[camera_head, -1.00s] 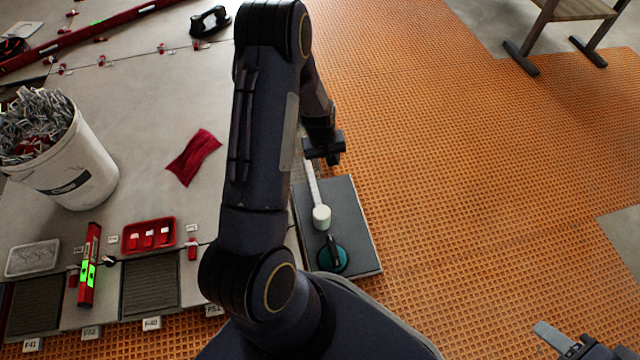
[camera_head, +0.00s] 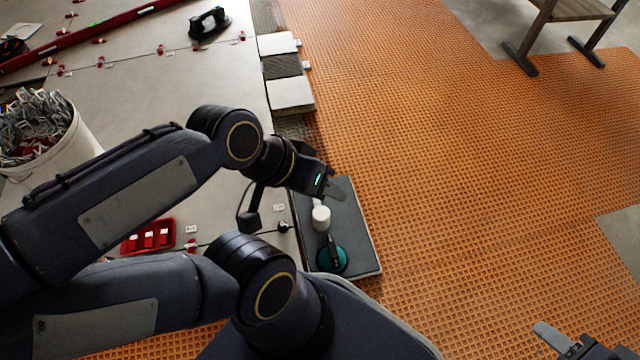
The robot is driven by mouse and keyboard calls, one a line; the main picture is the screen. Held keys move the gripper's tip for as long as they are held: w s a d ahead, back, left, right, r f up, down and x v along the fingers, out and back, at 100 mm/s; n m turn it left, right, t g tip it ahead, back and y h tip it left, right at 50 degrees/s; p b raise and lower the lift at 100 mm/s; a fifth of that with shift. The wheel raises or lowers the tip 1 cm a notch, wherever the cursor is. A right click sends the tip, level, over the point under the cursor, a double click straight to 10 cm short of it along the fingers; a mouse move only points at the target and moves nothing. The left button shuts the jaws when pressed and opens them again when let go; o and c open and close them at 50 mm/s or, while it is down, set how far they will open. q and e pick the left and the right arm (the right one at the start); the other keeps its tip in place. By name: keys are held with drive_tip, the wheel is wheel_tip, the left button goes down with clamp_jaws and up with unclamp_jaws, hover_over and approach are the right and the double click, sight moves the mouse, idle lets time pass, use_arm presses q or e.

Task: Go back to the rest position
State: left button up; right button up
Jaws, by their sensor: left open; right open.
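My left arm comes in from the left, folded at the elbow. My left gripper (camera_head: 340,189) is open and empty over the upper part of a dark grey board (camera_head: 358,230). A white cylindrical object (camera_head: 320,217) and a teal round tool with a dark handle (camera_head: 331,259) are on that board, just below the gripper and apart from it. My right gripper (camera_head: 562,341) is open at the bottom right edge, over the orange mat, and only partly in frame.
A white bucket of clips (camera_head: 58,160) stands at the left, partly behind my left arm. A red tray (camera_head: 148,236) lies on the tiles. A black suction handle (camera_head: 209,22) is at the back. The orange textured floor (camera_head: 470,170) on the right is largely clear.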

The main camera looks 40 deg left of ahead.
use_arm(q)
drive_tip(key=shift+s, duration=0.2)
wheel_tip(320, 180, up, 37)
drive_tip(key=p, duration=3.7)
drive_tip(key=shift+r, duration=0.15)
use_arm(e)
wheel_tip(320, 180, up, 37)
drive_tip(key=shift+r, duration=0.15)
use_arm(q)
drive_tip(key=shift+c, duration=0.7)
use_arm(e)
drive_tip(key=shift+c, duration=1)
drive_tip(key=shift+w+a, duration=0.1)
